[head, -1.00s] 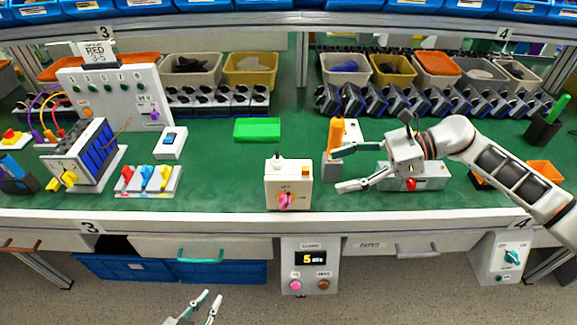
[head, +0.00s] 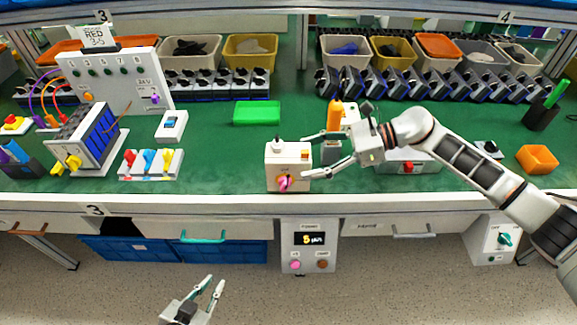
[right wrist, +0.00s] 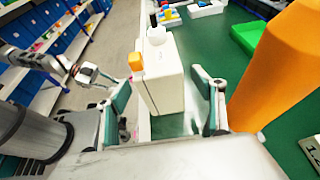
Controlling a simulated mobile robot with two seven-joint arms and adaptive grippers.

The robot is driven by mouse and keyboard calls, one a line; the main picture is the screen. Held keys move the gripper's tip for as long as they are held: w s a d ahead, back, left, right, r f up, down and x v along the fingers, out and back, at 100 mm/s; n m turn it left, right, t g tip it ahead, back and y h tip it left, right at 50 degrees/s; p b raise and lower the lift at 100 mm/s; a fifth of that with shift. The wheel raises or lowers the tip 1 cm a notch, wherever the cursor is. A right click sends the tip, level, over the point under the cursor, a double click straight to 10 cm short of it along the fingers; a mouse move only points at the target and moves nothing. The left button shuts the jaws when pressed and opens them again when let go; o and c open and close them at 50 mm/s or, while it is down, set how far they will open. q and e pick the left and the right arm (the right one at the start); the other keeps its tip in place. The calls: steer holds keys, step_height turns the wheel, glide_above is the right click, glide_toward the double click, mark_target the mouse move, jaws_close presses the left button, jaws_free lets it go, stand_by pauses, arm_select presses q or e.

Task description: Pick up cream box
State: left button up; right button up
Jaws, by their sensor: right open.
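The cream box (head: 280,170) stands upright at the front edge of the green bench. My right gripper (head: 304,162) is open at the box's right side. In the right wrist view the cream box (right wrist: 164,80) stands ahead between the two spread fingers, with a visible gap to the right finger; contact on the left is unclear. My left gripper (head: 215,287) is low in front of the bench, empty, its fingers apart.
An orange upright object (head: 334,118) stands close behind my right gripper; it looms large in the right wrist view (right wrist: 285,65). A switch panel (head: 151,163) is to the left. The bench between them is clear.

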steer(key=shift+c, duration=0.4)
steer(key=c, duration=1.3)
arm_select(q)
steer(key=shift+w+r, duration=0.1)
steer(key=shift+r, duration=0.15)
arm_select(e)
steer(key=shift+r, duration=0.1)
steer(key=shift+c, duration=1.3)
arm_select(q)
steer(key=shift+f, duration=0.3)
arm_select(e)
step_height(320, 180, up, 10)
arm_select(q)
steer(key=shift+s+f+b, duration=0.25)
steer(key=shift+f+b, duration=0.05)
steer(key=shift+b, duration=0.05)
steer(key=shift+f, duration=0.1)
